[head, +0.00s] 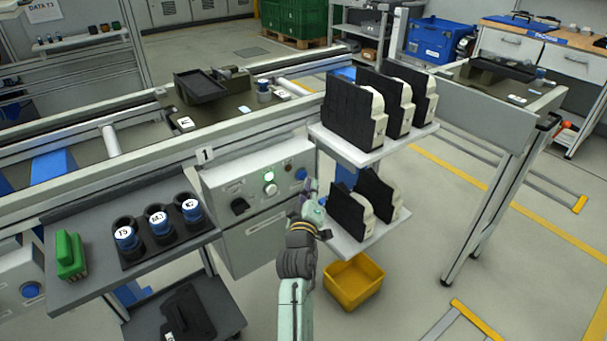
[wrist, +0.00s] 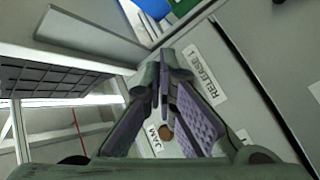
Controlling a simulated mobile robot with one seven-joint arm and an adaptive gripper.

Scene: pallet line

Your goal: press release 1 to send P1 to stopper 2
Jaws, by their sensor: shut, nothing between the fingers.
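The station 1 control box (head: 258,215) is a grey panel below the conveyor. It has a lit green lamp (head: 268,177), a pale round button (head: 270,190), a black knob (head: 239,206) and a blue button (head: 301,174). My gripper (head: 312,190) is shut and empty, just in front of the panel's right end. In the wrist view its closed fingers (wrist: 163,88) are beside the RELEASE 1 label (wrist: 206,76) and the JAM label (wrist: 155,140); contact cannot be told. A dark pallet (head: 215,108) with a black tray sits on the conveyor; its tag is too small to read.
A rack (head: 345,152) with black-and-white units stands close right of my gripper. A yellow bin (head: 353,283) is below. A shelf (head: 75,285) with blue-and-black cups is at left. Another pallet (head: 490,82) is at far right.

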